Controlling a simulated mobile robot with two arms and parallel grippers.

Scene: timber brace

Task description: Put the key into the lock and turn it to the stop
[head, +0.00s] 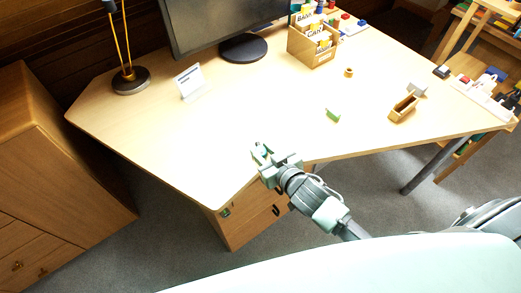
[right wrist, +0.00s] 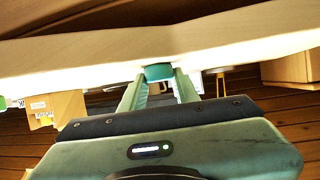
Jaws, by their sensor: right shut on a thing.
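In the right wrist view my right gripper (right wrist: 160,84) is shut on a small teal piece, which looks like the head of the key (right wrist: 158,72). The rest of the key cannot be made out clearly. A small green-and-dark fitting, perhaps the lock (head: 226,212), sits on the front of the wooden drawer unit (head: 243,232) under the desk. The gripper is above and to the right of it, apart from it. My left gripper is not in view.
The desk (head: 240,110) is clear near the gripper. A green block (head: 333,115), a wooden holder (head: 403,109), a card box (head: 314,45), a small sign (head: 189,82), a lamp (head: 130,80) and a monitor stand on it. A wooden cabinet (head: 60,150) stands at left.

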